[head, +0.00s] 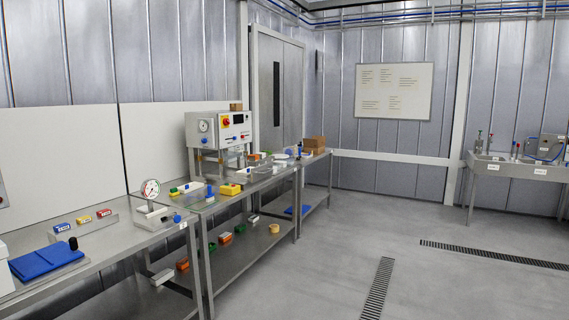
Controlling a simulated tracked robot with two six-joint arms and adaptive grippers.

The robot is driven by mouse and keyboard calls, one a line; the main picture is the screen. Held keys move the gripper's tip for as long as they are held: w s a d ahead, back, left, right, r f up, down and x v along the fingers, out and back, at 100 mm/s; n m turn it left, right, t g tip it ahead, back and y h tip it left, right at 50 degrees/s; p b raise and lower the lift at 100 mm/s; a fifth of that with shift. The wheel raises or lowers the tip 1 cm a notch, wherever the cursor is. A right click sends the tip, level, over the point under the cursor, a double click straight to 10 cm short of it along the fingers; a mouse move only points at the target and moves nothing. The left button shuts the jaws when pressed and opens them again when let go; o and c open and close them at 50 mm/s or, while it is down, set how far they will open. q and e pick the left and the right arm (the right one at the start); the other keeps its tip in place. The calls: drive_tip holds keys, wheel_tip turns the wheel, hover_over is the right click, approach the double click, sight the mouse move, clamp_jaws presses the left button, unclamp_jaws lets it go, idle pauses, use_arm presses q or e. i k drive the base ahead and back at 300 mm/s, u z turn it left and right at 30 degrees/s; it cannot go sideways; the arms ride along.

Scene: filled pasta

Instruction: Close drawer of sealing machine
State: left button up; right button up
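The sealing machine (221,129) looks to be the pale box with a round gauge and a red-and-yellow switch on its front, standing on the steel bench against the left wall. Below its body is an open frame with a low metal part (238,165) that may be its drawer. At this distance I cannot tell how far the drawer is out. Neither of my grippers is in view.
A sink bench (520,168) stands at the right. The grey floor (330,255) between is clear.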

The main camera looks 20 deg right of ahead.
sight(258, 172)
drive_tip(key=z, duration=0.3)
drive_tip(key=i, duration=2.35)
drive_tip(key=z, duration=0.4)
drive_tip(key=i, duration=2.2)
drive_tip(key=u, duration=2.75)
